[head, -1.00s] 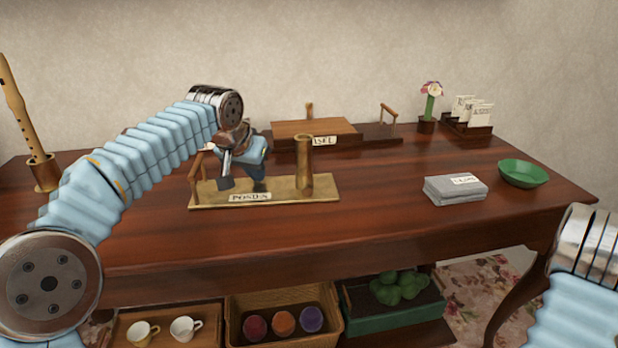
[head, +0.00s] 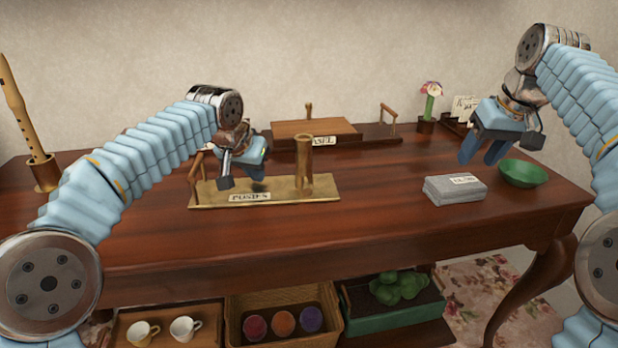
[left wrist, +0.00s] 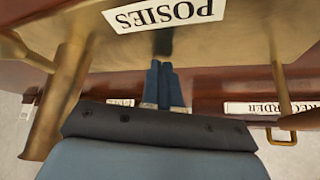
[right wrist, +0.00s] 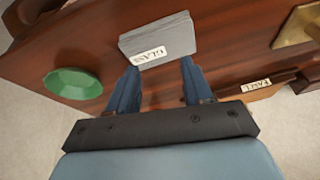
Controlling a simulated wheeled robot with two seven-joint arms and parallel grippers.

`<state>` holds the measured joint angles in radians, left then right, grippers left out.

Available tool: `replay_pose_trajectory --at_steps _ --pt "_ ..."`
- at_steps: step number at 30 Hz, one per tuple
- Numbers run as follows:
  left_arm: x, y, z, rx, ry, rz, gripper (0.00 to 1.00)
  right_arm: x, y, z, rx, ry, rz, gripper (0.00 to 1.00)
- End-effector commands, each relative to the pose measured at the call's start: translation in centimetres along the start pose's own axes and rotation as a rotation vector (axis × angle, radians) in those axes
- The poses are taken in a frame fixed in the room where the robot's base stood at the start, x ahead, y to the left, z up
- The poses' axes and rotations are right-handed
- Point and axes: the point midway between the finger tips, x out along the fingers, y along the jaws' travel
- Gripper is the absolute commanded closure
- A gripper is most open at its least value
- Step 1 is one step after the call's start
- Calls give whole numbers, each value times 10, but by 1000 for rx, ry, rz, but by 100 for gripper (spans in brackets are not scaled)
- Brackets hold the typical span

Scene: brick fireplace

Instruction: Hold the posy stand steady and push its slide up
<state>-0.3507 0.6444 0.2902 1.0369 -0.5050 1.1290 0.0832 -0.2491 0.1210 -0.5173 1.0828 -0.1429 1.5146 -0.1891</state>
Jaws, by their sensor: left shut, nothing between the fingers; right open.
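The posy stand is a brass plate (head: 220,187) with a POSIES label (head: 249,196), an upright tube (head: 304,168) near its right end and a handle (head: 195,178) at its left end. I cannot tell which part is the slide. My left gripper (head: 258,176) is shut and empty, low over the plate between handle and tube. In the left wrist view its fingers (left wrist: 164,72) are together, pointing at the plate (left wrist: 238,38), apart from the tube (left wrist: 58,100) and handle (left wrist: 284,120). My right gripper (head: 483,158) is open and empty, above the table's right side.
A grey block (head: 455,190) and a green bowl (head: 523,174) lie below my right gripper. A recorder (head: 22,110) stands at left, flowers (head: 430,100) at the back right. The front table top is clear.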

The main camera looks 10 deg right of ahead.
Motion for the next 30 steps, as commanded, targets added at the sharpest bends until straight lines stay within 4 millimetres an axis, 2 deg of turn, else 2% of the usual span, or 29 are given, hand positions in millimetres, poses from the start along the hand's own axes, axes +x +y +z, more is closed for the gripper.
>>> replay_pose_trajectory --at_steps 1,2,3,6,9,12,15,20,30 --pt "8 1 6 2 -21 1 100 1 -46 -11 -26 5 -20 50" --pt "8 1 6 2 -21 1 100 1 -71 -15 -27 6 -29 50" --pt "8 0 6 2 -21 1 100 1 -105 -18 -27 6 -41 50" --pt "8 0 6 2 -21 1 100 -4 -178 -17 -25 12 -68 50" --pt "8 0 6 2 -21 1 100 -13 -235 -9 -21 19 -95 50" --pt "8 0 6 2 -21 1 100 -20 -273 0 -15 26 -115 50" --pt "8 0 6 2 -21 1 100 -24 -293 6 -10 29 -127 50" --pt "8 0 6 2 -21 1 100 -12 -302 8 -6 28 -130 50" --pt "8 0 6 1 -21 1 100 59 -311 7 -7 25 -129 50"
